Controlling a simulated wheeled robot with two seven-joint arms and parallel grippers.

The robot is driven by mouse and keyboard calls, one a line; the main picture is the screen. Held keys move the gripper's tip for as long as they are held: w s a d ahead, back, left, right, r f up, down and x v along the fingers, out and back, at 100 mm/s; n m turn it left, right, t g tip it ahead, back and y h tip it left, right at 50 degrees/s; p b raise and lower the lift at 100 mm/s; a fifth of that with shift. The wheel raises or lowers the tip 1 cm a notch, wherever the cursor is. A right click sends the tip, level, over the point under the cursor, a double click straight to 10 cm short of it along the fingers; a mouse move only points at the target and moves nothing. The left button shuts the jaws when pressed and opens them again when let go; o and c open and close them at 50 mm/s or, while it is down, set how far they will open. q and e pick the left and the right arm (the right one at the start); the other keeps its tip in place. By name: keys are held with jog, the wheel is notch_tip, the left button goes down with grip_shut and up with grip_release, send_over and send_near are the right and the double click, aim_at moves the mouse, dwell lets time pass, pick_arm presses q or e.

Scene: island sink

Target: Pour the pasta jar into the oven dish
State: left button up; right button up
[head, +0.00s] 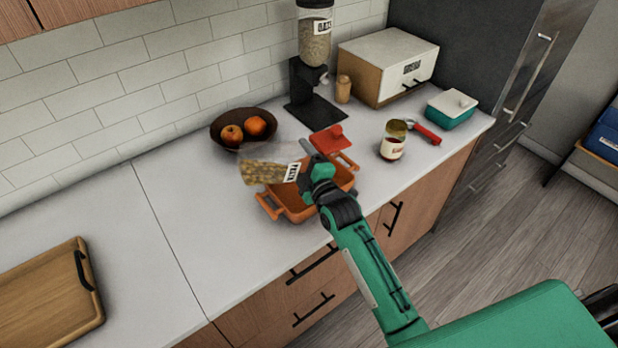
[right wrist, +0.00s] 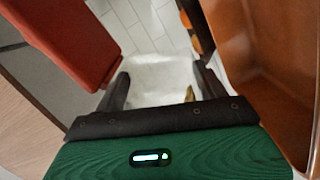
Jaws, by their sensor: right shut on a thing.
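The pasta jar (head: 265,173) is clear glass with a white label and tan pasta inside. It lies tilted on its side above the left part of the orange oven dish (head: 276,211). My right gripper (head: 308,160) is shut on the jar at its label end. In the right wrist view the jar (right wrist: 160,80) shows as pale clear glass between the two dark fingers, with a bit of tan pasta at its lower right. The dish's orange wall (right wrist: 275,70) is at the right there. I cannot tell whether pasta is leaving the jar. My left gripper is not in view.
A red lid (head: 328,138) lies behind the dish. A bowl of fruit (head: 226,143) and a black grinder (head: 306,85) stand at the back. A sauce jar (head: 393,143) stands to the right. A cutting board (head: 45,295) lies at the left; the counter between is clear.

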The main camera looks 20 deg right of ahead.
jog(key=shift+w+d+m+p, duration=0.1)
jog(key=shift+d+m+p, duration=0.35)
jog(key=shift+m, duration=0.55)
jog(key=shift+w+d+m+p, duration=0.1)
jog(key=shift+d+m+p, duration=0.35)
jog(key=shift+m, duration=0.55)
dwell(1.5)
jog(key=shift+d+f+m+p, duration=0.15)
jog(key=shift+d+m+p, duration=0.15)
jog(key=shift+m, duration=0.65)
jog(key=shift+d+f+m+p, duration=0.15)
jog(key=shift+d+m, duration=0.2)
jog(key=shift+m, duration=0.6)
dwell(2.6)
